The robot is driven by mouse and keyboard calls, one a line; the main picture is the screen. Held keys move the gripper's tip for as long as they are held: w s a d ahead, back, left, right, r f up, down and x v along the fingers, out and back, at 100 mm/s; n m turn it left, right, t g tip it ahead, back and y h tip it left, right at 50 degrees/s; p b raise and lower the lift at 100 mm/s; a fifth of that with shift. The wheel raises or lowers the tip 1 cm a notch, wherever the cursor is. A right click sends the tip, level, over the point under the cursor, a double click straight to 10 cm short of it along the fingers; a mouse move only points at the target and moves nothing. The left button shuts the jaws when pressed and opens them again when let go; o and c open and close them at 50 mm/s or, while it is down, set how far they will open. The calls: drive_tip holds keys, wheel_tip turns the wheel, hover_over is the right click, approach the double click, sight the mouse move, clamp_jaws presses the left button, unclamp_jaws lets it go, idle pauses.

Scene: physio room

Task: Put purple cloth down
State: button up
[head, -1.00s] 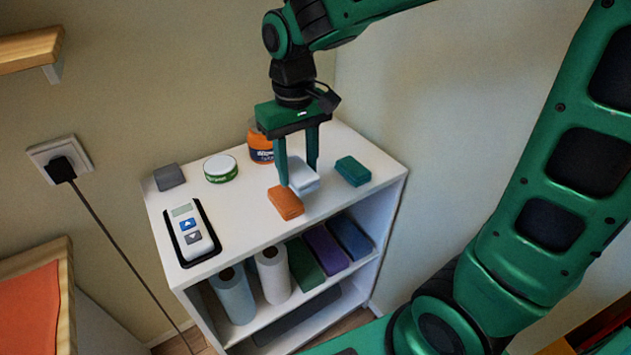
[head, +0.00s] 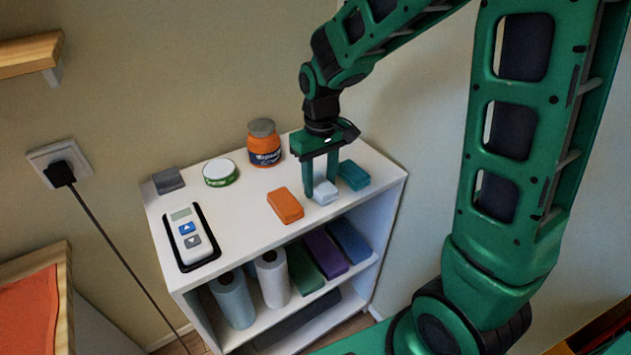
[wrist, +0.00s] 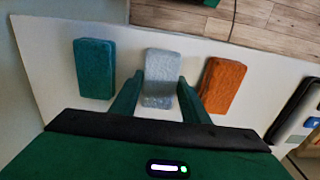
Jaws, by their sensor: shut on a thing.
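A purple folded cloth (head: 325,251) lies on the shelf below the white top, between a green and a dark blue folded cloth. My gripper (head: 320,188) is over the right part of the white unit's top, pointing down. It is shut on a pale grey-blue block (head: 325,194), which looks to be at or just above the top; whether it touches is hard to tell. In the wrist view the pale block (wrist: 160,76) sits between my fingers, with a teal block (wrist: 95,68) and an orange block (wrist: 222,86) on either side, both apart from it.
The white shelf unit (head: 240,222) also carries a remote in a dark holder (head: 187,235), a green-and-white tin (head: 220,172), an orange jar (head: 264,145) and a grey block (head: 168,180). The top's middle is bare. Rolls (head: 273,277) stand on the shelf below.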

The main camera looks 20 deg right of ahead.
sight(320, 183)
drive_tip(key=o, duration=1.1)
drive_tip(key=shift+o, duration=0.2)
wheel_tip(320, 183, up, 12)
drive_tip(key=s+d+f+m, duration=0.2)
drive_tip(key=s+d+m, duration=0.2)
drive_tip(key=s+d, duration=0.4)
drive_tip(key=s+d+f+m, duration=0.2)
drive_tip(key=s+d, duration=0.6)
drive_tip(key=s, duration=0.8)
drive_tip(key=m, duration=0.2)
drive_tip(key=shift+s+d+f+m, duration=0.2)
drive_tip(key=shift+d+f+m, duration=0.05)
drive_tip(key=shift+d+m, duration=0.05)
